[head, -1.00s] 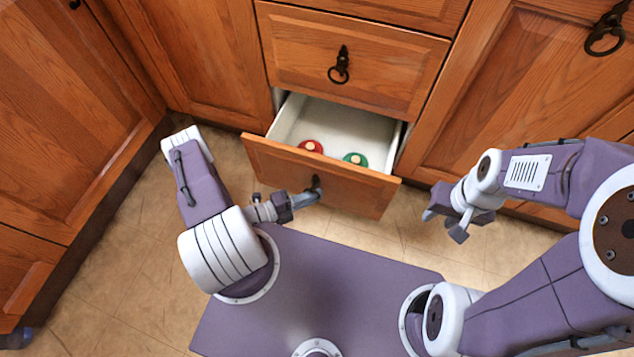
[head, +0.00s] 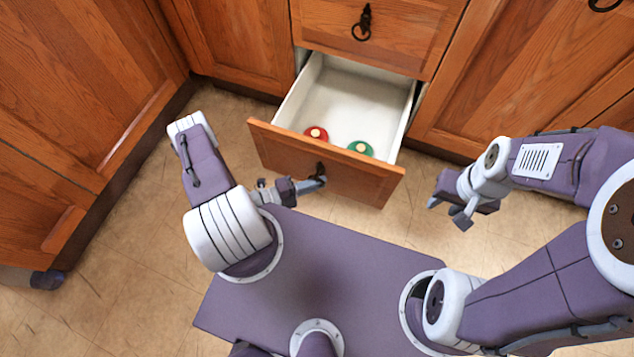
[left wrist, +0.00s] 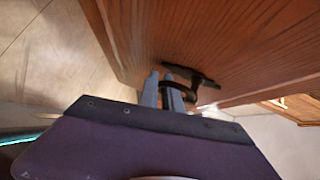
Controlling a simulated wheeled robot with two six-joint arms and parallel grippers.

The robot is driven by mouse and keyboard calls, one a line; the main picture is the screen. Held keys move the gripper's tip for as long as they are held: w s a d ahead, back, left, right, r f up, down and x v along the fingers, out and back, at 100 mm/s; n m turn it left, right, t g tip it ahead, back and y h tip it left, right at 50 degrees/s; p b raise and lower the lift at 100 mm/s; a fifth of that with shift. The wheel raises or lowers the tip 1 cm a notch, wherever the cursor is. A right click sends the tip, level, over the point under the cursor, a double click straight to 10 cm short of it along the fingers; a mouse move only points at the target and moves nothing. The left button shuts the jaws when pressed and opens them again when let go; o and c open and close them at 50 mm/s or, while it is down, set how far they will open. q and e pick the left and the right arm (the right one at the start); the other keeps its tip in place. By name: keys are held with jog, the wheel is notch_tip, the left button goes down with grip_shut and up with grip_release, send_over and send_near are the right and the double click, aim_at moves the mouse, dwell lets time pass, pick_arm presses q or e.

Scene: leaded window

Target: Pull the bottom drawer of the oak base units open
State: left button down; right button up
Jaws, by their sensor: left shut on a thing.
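The bottom drawer (head: 345,172) of the oak base units stands pulled well out in the head view, its white interior showing. A red round thing (head: 316,135) and a green round thing (head: 360,149) lie inside near its front. My left gripper (head: 318,182) is shut on the dark handle (head: 321,168) of the drawer front. In the left wrist view the fingers (left wrist: 167,94) close around the black handle (left wrist: 192,77). My right gripper (head: 449,214) hangs empty right of the drawer, apart from it; its fingers look spread.
A closed drawer (head: 385,38) with a ring pull is above. Closed oak doors (head: 235,45) flank the units on the left and right. Tan floor (head: 130,255) lies open at the left, with bare floor around the drawer front.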

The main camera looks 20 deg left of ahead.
pick_arm(q)
jog(key=c, duration=1.6)
grip_release()
jog(key=shift+o, duration=0.2)
jog(key=p+v, duration=0.3)
jog(key=v, duration=0.6)
